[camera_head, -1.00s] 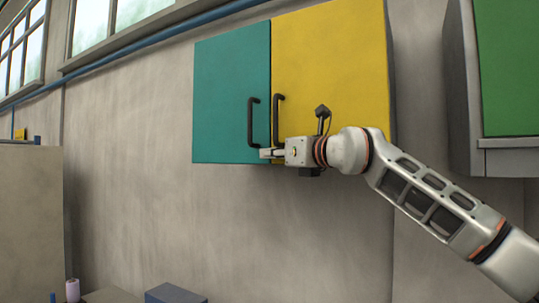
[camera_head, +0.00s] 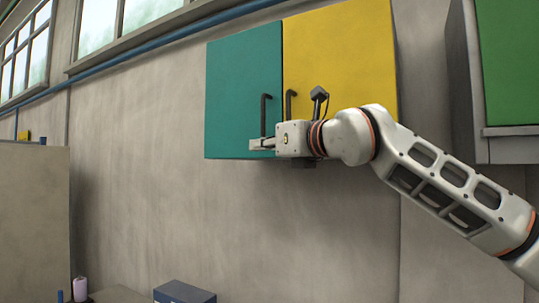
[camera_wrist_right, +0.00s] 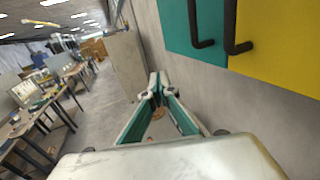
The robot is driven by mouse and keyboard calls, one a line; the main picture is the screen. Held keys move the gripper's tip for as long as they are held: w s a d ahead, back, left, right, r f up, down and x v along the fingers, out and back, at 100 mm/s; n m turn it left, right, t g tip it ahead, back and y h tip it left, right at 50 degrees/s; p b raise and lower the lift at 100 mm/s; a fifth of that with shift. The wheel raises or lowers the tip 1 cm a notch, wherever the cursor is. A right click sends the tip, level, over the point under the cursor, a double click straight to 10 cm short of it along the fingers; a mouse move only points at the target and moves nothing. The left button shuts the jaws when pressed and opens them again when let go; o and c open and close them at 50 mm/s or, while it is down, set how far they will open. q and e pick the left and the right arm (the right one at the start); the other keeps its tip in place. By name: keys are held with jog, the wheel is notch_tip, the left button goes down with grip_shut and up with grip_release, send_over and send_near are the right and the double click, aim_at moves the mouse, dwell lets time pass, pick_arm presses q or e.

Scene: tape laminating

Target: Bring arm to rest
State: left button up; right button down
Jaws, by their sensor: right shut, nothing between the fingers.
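My right arm reaches in from the right in the head view. Its gripper (camera_head: 256,145) is shut and empty in front of the lower part of a wall cabinet, near the handles. In the right wrist view the fingertips (camera_wrist_right: 158,82) meet with nothing between them, apart from the cabinet doors. The cabinet has a teal door (camera_head: 235,85) and a yellow door (camera_head: 345,60), both shut. Each has a black handle: the teal door's (camera_head: 265,112) and the yellow door's (camera_head: 290,104), its lower end hidden behind the gripper. My left gripper does not show.
A green-doored cabinet (camera_head: 507,60) hangs at the right. A grey panel (camera_head: 33,220) stands at the left. A blue box (camera_head: 183,293) and a lilac roll (camera_head: 80,288) are at the bottom. Workbenches (camera_wrist_right: 40,115) line the left in the wrist view. The wall below the cabinet is clear.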

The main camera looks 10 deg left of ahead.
jog(key=s+a+f+g+y, duration=0.3)
jog(key=s+f+g+y, duration=0.2)
jog(key=s+f+y, duration=0.3)
jog(key=w+d+f+m+t+h, duration=0.2)
jog(key=d+f+m+t+h, duration=0.6)
jog(key=d+m, duration=0.45)
jog(key=w+d+f+m+t+h, duration=0.1)
jog(key=d+f+m+t+h, duration=0.45)
jog(key=d+m+t, duration=0.65)
jog(key=s+d+f+m+g+h, duration=0.2)
jog(key=d+f+m+g+h, duration=0.55)
jog(key=f, duration=0.65)
jog(key=s+d+f+m+g+h, duration=0.2)
jog(key=d+f+m+h, duration=0.35)
jog(key=d+f, duration=0.7)
jog(key=s+d+f+g, duration=0.3)
jog(key=s+f, duration=0.6)
jog(key=s+d+f+m+g, duration=0.15)
jog(key=s+f+g, duration=0.25)
jog(key=s+f, duration=0.45)
jog(key=s+d+f+g, duration=0.3)
jog(key=s+f, duration=0.5)
jog(key=s, duration=0.1)
jog(key=w+a+f+m+t+y, duration=0.1)
jog(key=a+f+m+t+y, duration=0.1)
jog(key=a+f+y, duration=0.5)
jog(key=a+f+t, duration=0.1)
jog(key=a+f, duration=0.5)
jog(key=a, duration=0.3)
